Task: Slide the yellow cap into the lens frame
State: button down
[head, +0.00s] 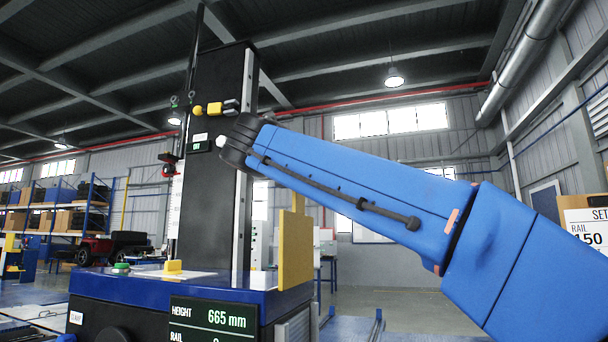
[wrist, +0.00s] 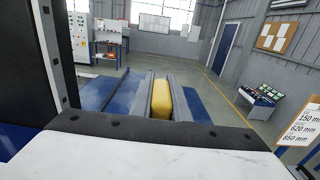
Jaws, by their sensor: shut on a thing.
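The yellow cap (wrist: 161,99) shows in the wrist view as an upright, rounded yellow block. My gripper (wrist: 160,82) has its two grey fingers on either side of it and is shut on it. Beyond the cap I see open floor, and the lens frame cannot be made out in the wrist view. In the head view my blue arm reaches left to the tall black column (head: 213,205), and its dark wrist is close to the column's front. I cannot tell which part in the head view is the lens frame.
The column stands on a blue base (head: 185,288) with a display (head: 213,318) reading HEIGHT 665 mm. A yellow panel (head: 295,250) stands at the base's right. The column (wrist: 40,65) fills the wrist view's left. A settings board (head: 588,225) is at far right.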

send_over(305, 245)
jog(key=w, duration=0.1)
jog(key=shift+f, duration=2.25)
jog(key=shift+f, duration=5.85)
